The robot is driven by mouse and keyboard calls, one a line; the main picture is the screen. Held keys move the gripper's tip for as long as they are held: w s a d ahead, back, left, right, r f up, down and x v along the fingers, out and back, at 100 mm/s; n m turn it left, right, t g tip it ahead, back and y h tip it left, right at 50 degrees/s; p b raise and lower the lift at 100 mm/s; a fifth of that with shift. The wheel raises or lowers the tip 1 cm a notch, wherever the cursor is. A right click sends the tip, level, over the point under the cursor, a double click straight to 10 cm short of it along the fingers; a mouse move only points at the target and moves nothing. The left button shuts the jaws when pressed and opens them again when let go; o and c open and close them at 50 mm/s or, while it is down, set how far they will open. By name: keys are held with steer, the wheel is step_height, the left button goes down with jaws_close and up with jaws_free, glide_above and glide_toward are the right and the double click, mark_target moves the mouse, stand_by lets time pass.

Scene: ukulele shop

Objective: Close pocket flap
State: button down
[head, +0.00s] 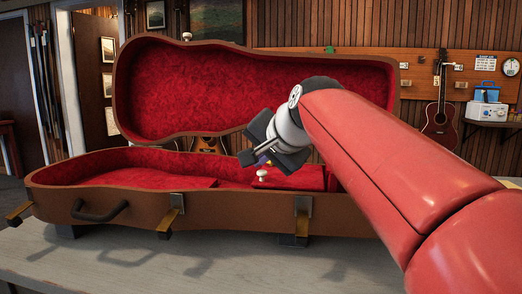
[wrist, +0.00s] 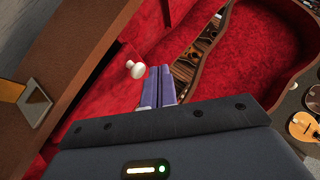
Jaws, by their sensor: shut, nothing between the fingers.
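The brown instrument case (head: 120,205) stands open on the table, lined with red plush. The red pocket flap (head: 300,177) is inside its base, right of the middle, with a small white knob (head: 262,174). My arm partly hides the flap, and I cannot tell whether it lies fully down. My gripper (head: 263,160) is shut and empty, just above the flap near the knob. In the wrist view, the purple fingers (wrist: 158,88) are together, pointing over the red lining, and the white knob (wrist: 136,68) is close on their left, apart from them.
The raised case lid (head: 250,85) stands behind my gripper. Metal latches (head: 170,218) and a dark handle (head: 100,212) stick out from the front wall. The pale table (head: 150,265) is bare in front. A ukulele (head: 440,125) hangs at the back right.

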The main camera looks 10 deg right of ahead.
steer(key=shift+a+f, duration=0.15)
steer(key=shift+f, duration=0.1)
stand_by(0.4)
